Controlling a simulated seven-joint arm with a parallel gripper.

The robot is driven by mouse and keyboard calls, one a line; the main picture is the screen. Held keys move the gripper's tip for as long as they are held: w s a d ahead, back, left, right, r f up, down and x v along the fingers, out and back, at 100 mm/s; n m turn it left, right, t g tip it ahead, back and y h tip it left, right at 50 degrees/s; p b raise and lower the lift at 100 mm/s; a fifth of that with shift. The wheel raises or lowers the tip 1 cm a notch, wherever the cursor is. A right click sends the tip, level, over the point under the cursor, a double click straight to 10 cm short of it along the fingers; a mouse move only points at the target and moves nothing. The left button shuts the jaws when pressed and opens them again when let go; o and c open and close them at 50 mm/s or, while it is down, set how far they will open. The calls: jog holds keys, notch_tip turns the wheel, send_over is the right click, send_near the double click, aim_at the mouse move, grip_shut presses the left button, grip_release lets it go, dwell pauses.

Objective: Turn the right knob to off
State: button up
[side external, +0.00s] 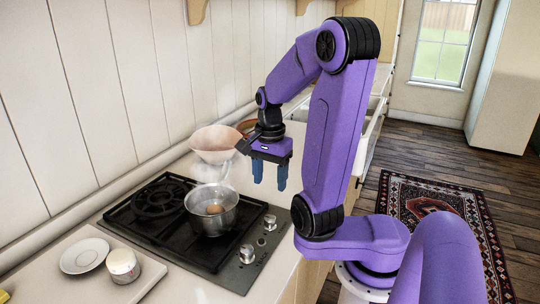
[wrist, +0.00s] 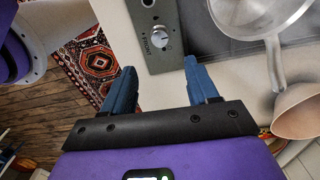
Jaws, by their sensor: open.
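The cooktop's front strip has two silver knobs. The right knob (side external: 270,222) is the farther one in the side view, below and near my gripper (side external: 269,184). The left knob (side external: 247,253) is nearer the camera. In the wrist view one knob (wrist: 159,40) lies just beyond my gripper (wrist: 160,82), roughly in line with the gap between the fingers, with lettering beside it. I cannot read the knob's setting.
A steaming steel pot (side external: 212,214) with an egg stands on the black cooktop (side external: 150,222), close behind the knobs. A pinkish bowl (side external: 215,150) sits behind it. A patterned rug (side external: 445,220) lies on the floor.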

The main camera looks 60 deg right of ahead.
notch_tip(320, 180, up, 6)
dwell(0.4)
jog(key=w+a+f+n, duration=0.35)
jog(key=a+n, duration=0.45)
jog(key=n, duration=0.8)
jog(key=s+a+f+n, duration=0.1)
jog(key=s+a+n, duration=0.1)
jog(key=s+n, duration=0.5)
jog(key=s+a+f+n, duration=0.2)
jog(key=s+n, duration=0.6)
jog(key=shift+a, duration=0.4)
